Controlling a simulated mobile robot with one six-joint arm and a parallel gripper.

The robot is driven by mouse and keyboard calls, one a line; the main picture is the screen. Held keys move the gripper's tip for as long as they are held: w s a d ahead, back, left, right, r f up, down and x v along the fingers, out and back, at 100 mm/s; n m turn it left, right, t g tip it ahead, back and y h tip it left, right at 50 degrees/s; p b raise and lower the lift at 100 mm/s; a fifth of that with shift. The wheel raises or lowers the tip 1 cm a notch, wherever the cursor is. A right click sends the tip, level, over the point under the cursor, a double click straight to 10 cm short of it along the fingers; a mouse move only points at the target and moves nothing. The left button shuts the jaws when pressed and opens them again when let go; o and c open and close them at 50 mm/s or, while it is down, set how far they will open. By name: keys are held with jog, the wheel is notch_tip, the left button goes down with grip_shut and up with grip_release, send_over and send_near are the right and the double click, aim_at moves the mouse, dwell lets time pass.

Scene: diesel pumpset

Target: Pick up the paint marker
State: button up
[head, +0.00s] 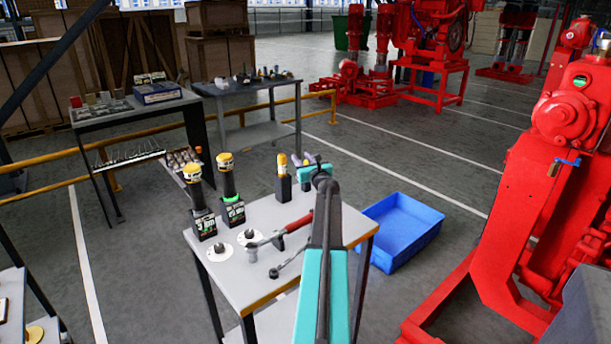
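A small upright item with a yellow top and dark lower part (283,176) stands at the back of the grey work table (262,215). It may be the paint marker, but it is too small to be sure. My teal and black arm reaches from the bottom of the head view over the table's right side. Its far end is just right of this item. My gripper (303,160) is small and partly hidden by the arm there. I cannot tell whether its fingers are open or shut, or whether it touches anything.
Two yellow-topped power tools (227,185) stand upright on the table's left. A red-handled hammer (285,230) and a small dark tool (286,263) lie near the front. A blue crate (402,228) sits on the floor to the right, before red machinery (560,150).

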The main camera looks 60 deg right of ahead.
grip_shut()
dwell(0.3)
notch_tip(320, 180, up, 10)
jog(key=p, duration=0.1)
dwell(0.6)
dwell(0.3)
